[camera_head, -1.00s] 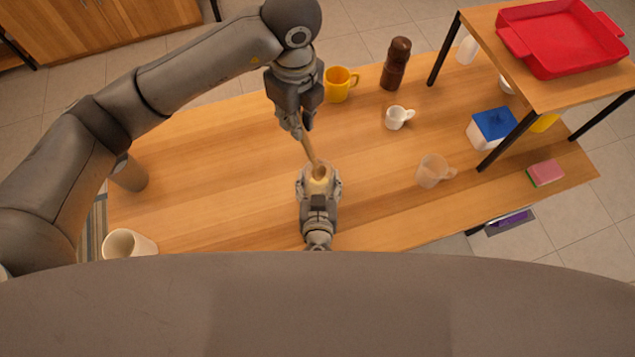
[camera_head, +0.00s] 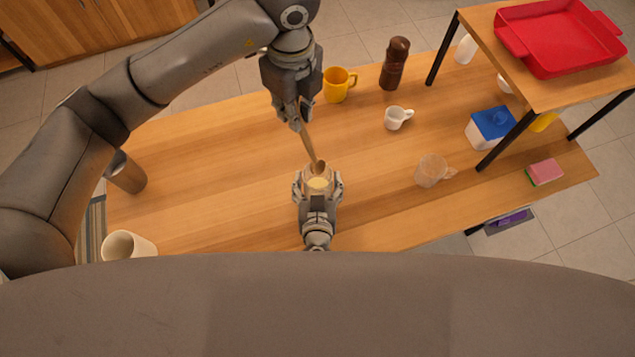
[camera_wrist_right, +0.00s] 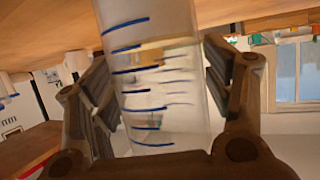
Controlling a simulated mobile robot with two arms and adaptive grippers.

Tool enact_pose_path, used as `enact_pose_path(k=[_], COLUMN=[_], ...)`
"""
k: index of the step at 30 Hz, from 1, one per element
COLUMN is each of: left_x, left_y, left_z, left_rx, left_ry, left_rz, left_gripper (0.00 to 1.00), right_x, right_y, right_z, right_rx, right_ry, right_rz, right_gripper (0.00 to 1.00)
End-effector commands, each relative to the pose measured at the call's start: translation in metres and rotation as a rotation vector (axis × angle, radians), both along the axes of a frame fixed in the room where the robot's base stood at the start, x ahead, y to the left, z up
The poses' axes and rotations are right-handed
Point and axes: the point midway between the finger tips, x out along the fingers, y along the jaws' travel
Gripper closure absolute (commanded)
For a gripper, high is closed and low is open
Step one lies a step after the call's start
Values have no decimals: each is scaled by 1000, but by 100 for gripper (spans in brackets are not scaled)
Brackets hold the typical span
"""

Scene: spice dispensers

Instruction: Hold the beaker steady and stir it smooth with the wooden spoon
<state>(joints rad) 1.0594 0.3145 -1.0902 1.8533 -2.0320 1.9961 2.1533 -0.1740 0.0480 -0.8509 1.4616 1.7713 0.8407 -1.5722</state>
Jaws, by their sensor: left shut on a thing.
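My left gripper (camera_head: 297,116) is shut on the wooden spoon (camera_head: 308,143), which points down toward the beaker (camera_head: 318,179). The spoon's bowl shows at the beaker's far rim; I cannot tell whether it is inside or just above. The beaker is clear, with pale yellow contents seen from above. My right gripper (camera_head: 318,192) has a finger on each side of the beaker and is shut on it. In the right wrist view, the beaker (camera_wrist_right: 155,90) shows blue marks and stands between the pads of my right gripper (camera_wrist_right: 162,95).
A clear cup (camera_head: 431,171), a white cup (camera_head: 397,118), a yellow mug (camera_head: 338,84) and a brown grinder (camera_head: 395,64) stand to the right. A cream mug (camera_head: 128,246) and a metal cup (camera_head: 127,174) stand left. A raised shelf (camera_head: 545,95) holds a red tray (camera_head: 560,38). The table left of the beaker is clear.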

Motion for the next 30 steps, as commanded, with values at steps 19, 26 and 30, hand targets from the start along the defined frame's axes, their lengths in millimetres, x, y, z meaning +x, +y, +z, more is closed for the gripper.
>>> enact_pose_path(k=[19,26,30], left_x=[0,0,0], left_y=[0,0,0], left_z=[0,0,0], left_rx=[0,0,0], left_ry=[0,0,0], left_rz=[0,0,0], left_gripper=[100,100,100], right_x=[-23,-68,-90], right_y=[0,1,0], right_z=[9,27,37], right_rx=[1,1,0], right_ry=[1,2,1], right_rz=[0,1,0], right_gripper=[12,12,12])
